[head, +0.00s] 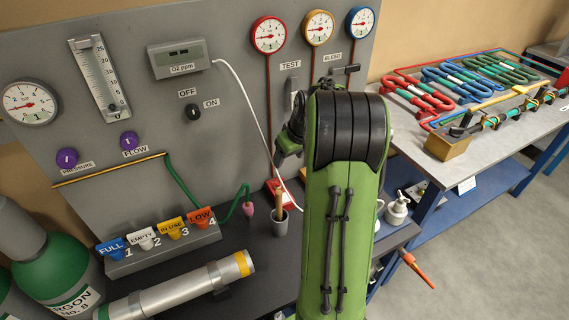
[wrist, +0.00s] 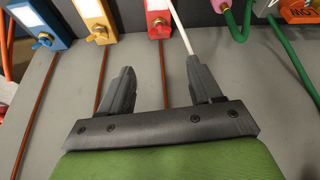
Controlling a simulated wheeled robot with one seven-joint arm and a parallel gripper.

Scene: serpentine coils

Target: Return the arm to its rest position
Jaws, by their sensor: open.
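My green arm with a black ribbed joint stands upright in the middle of the head view and covers part of the grey panel (head: 240,95). In the head view only a dark piece at the arm's left side shows, and the fingertips cannot be made out. In the wrist view my gripper (wrist: 161,78) is open, with its two dark fingers apart and nothing held between them. Behind the fingers are the grey panel surface and thin copper-coloured pipes.
A dark bench (head: 240,262) carries a metal cylinder (head: 185,285), a tag holder (head: 125,262) and a cup (head: 279,226). Green gas cylinders (head: 55,265) stand at left. A table (head: 410,145) with coloured coils is at right. Open floor (head: 500,265) lies at lower right.

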